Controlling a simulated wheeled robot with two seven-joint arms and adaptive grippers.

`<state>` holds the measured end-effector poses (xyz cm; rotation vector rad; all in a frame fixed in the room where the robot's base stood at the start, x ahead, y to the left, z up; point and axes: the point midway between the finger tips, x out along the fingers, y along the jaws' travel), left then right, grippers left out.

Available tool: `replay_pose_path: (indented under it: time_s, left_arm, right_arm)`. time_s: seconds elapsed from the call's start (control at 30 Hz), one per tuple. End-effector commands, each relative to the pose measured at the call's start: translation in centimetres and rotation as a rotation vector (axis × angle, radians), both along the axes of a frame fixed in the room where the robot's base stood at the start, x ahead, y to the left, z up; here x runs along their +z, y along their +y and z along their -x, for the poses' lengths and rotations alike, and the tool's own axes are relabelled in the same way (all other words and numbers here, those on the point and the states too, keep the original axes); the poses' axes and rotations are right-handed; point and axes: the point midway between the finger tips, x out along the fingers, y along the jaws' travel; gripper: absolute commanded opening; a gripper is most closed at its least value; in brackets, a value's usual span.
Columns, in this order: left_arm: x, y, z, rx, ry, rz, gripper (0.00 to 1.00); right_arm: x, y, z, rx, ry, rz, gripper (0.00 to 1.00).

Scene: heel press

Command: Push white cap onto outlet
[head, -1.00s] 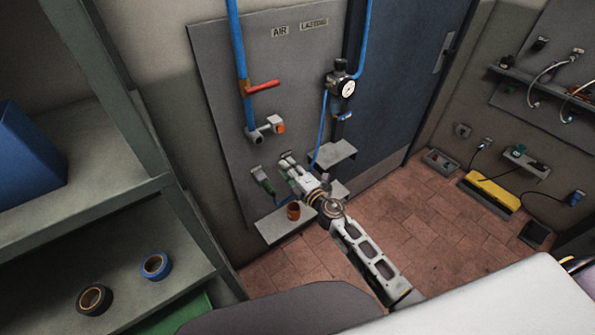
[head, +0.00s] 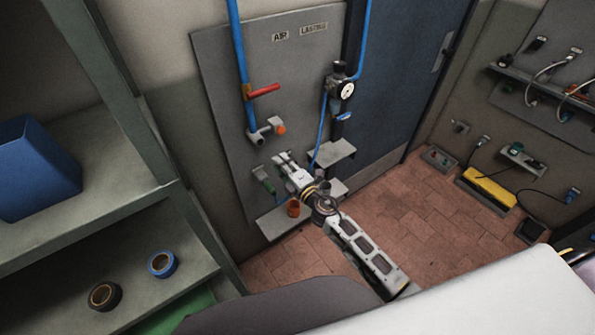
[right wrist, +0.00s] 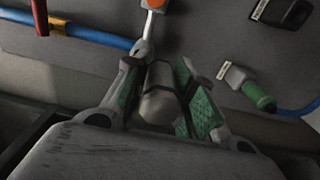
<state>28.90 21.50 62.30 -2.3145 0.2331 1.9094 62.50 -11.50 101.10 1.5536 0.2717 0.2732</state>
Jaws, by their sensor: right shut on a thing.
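My right gripper (head: 291,166) is low in front of the grey wall panel (head: 222,95), below the outlet fitting with an orange end (head: 281,129) on the blue pipe. In the right wrist view its green-padded fingers (right wrist: 163,95) are closed around a pale grey, round-ended piece (right wrist: 160,106). I cannot tell for sure whether this is the white cap. The orange-ended fitting (right wrist: 153,5) shows at the top of that view, beyond the fingertips. A green-ended connector (head: 264,179) is beside the gripper, and it also shows in the wrist view (right wrist: 260,97). My left gripper is out of view.
A red valve handle (head: 264,90) sticks out above the fitting. A pressure gauge (head: 347,91) is to the right. An orange-brown cup (head: 293,208) stands on a small ledge (head: 272,228) under the gripper. A shelf with tape rolls (head: 162,264) is at left.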

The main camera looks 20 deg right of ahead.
Motion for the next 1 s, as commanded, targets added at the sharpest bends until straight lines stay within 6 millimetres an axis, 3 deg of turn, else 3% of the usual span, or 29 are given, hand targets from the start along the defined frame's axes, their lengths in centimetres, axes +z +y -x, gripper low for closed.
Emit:
replay_pose_path:
  time_s: [0.53,1.0]
  left_arm:
    - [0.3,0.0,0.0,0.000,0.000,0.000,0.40]
    - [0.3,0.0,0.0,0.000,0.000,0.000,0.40]
  right_arm:
    - [2.5,1.4,0.3,0.005,-0.009,0.001,0.00]
    - [3.0,1.8,0.7,0.001,-0.001,0.000,0.00]
